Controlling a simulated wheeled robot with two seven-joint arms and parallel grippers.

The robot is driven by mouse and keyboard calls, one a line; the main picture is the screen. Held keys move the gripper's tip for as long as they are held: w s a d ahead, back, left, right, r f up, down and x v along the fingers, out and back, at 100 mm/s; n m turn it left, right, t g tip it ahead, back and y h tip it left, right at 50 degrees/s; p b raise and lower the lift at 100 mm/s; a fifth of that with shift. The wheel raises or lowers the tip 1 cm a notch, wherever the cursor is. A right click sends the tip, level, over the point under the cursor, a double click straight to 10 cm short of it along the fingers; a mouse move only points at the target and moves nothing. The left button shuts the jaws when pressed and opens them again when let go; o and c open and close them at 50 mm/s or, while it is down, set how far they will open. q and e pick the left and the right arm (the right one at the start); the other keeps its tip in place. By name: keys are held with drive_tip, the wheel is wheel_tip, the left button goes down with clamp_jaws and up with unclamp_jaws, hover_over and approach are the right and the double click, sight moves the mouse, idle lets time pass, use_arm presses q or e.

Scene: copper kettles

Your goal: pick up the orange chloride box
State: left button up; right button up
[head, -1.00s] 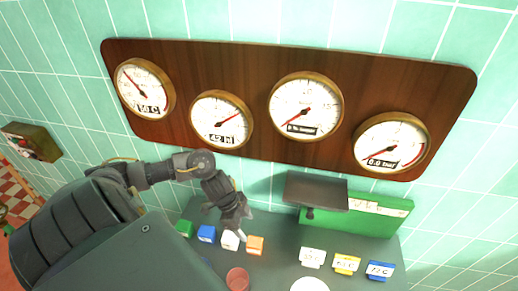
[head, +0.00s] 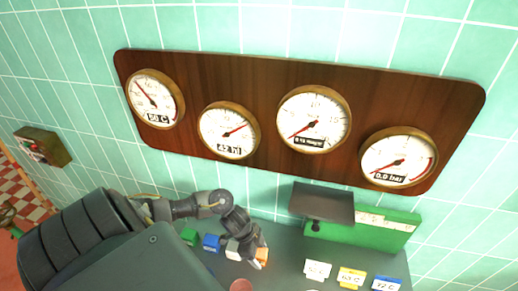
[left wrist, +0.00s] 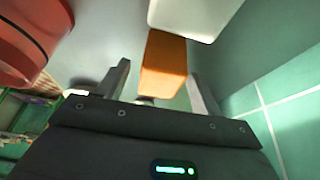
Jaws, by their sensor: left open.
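The orange box (head: 261,257) stands on the grey table, at the right end of a row of small boxes, partly hidden by my left gripper (head: 252,246). In the left wrist view the orange box (left wrist: 163,65) sits between the two fingers of my left gripper (left wrist: 158,72). The fingers are open, one on each side of it, with a visible gap on the right; I cannot tell whether the left finger touches. My right gripper is not in view.
A white box (head: 233,250) stands close left of the orange one, then a blue box (head: 211,243) and a green box (head: 190,238). A red round container (head: 241,285) is in front. Label cards, including a yellow one (head: 350,277), stand to the right. A dark raised plate (head: 322,203) is behind.

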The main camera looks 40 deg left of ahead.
use_arm(q)
drive_tip(key=shift+d+f, duration=0.1)
drive_tip(key=shift+f, duration=0.2)
drive_tip(key=c, duration=1.2)
drive_tip(key=shift+w, duration=0.1)
drive_tip(key=shift+r, duration=0.15)
drive_tip(key=shift+r, duration=0.55)
drive_tip(key=s+a+r+b, duration=0.1)
drive_tip(key=s+a+r, duration=0.5)
drive_tip(key=s+r, duration=0.5)
drive_tip(key=shift+s+a+r+b, duration=0.35)
drive_tip(key=shift+s+a, duration=0.05)
drive_tip(key=shift+s, duration=0.25)
